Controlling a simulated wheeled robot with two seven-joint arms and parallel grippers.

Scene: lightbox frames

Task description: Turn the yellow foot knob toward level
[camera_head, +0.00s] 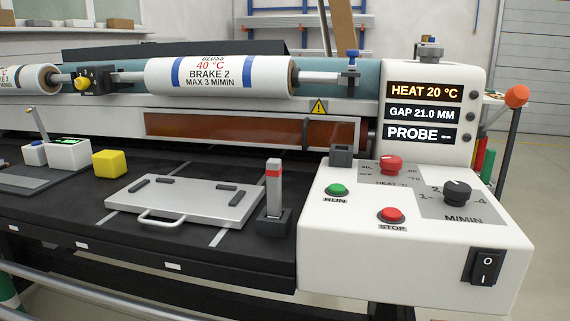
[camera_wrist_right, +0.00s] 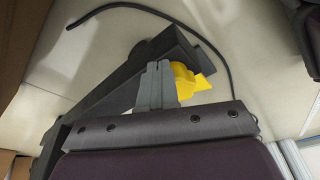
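A yellow knob (camera_wrist_right: 188,78), which looks like the foot knob, shows in the right wrist view at the end of a dark grey beam (camera_wrist_right: 115,90). It has rounded lobes and a pointed part toward the right. My right gripper (camera_wrist_right: 158,66) shows its grey fingers close together, with no gap visible between them. They stand just left of the knob and overlap its left edge; I cannot tell whether they touch it. The foot knob and both grippers are out of the head view.
A black cable (camera_wrist_right: 150,10) curves over the pale floor around the beam. In the head view, the laminator's control box (camera_head: 415,240) fills the right. A metal plate with a handle (camera_head: 185,200) and a yellow cube (camera_head: 109,163) lie on the dark table.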

